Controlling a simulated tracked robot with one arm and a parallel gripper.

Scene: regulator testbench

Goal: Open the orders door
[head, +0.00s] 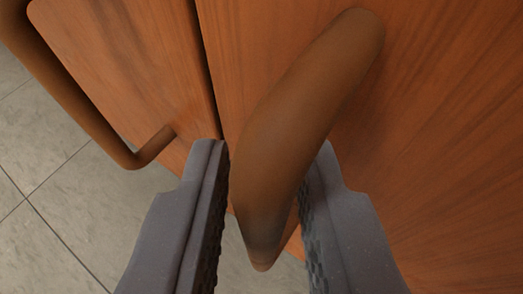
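A brown, rounded handle (290,120) is fixed on a reddish wooden door panel (440,130) at the right. My gripper (268,170) reaches in from the bottom, with one grey finger on each side of the handle's lower part. The fingers stand apart, and narrow gaps show beside the handle near the left finger. The right finger looks very close to the handle; I cannot tell whether it touches. No label is in view that tells which door is the orders door.
A second wooden panel (120,60) is at the left, behind a dark vertical seam. It carries a similar brown handle (80,105), to the left of my gripper. Grey tiled floor (60,220) shows below and at the left, with nothing on it.

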